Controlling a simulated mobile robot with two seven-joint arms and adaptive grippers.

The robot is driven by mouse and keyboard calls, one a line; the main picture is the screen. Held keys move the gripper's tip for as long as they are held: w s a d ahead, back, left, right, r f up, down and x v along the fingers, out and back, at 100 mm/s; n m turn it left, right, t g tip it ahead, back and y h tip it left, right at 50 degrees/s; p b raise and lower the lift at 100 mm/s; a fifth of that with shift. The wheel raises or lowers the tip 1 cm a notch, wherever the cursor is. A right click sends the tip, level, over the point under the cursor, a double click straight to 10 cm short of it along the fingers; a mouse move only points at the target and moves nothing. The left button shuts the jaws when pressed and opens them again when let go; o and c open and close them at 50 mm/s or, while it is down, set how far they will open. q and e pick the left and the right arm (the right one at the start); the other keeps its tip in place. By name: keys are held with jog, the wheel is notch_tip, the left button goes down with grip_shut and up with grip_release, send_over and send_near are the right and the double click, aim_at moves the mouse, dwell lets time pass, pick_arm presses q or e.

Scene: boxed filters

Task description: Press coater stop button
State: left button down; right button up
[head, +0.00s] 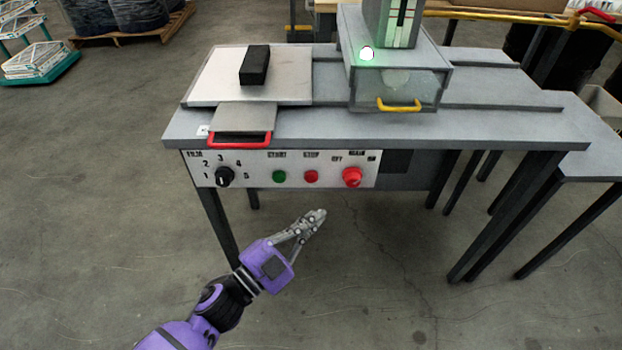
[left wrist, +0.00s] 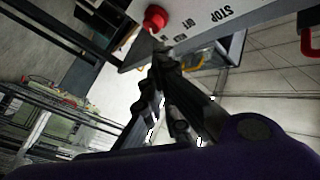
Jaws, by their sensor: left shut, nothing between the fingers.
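The coater is a grey table machine with a white control panel (head: 240,169) on its front. The red stop button (head: 311,177) sits under the STOP label, right of the green start button (head: 279,177). A larger red knob (head: 352,177) is further right, and it also shows in the left wrist view (left wrist: 155,18). My left gripper (head: 319,214) is shut and empty, in front of and below the panel, apart from the stop button in the picture. In the left wrist view its fingers (left wrist: 162,62) point toward the panel; the stop button is not clearly visible there.
A black dial (head: 224,176) is at the panel's left. A red-handled tray (head: 240,138) juts over the front edge. A clear chamber with a yellow handle (head: 399,105) and a lit green lamp (head: 366,54) stands on the table. Floor before the machine is clear.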

aim_at(311, 177)
pick_arm(q)
jog(key=w+b, duration=0.2)
jog(key=w, duration=0.6)
jog(key=shift+w, duration=0.15)
dwell(1.0)
jog(key=shift+w, duration=0.1)
jog(key=shift+w, duration=0.3)
jog(key=shift+w, duration=0.5)
dwell(1.0)
jog(key=shift+s, duration=0.1)
jog(key=shift+s+p, duration=0.4)
jog(key=shift+s, duration=0.45)
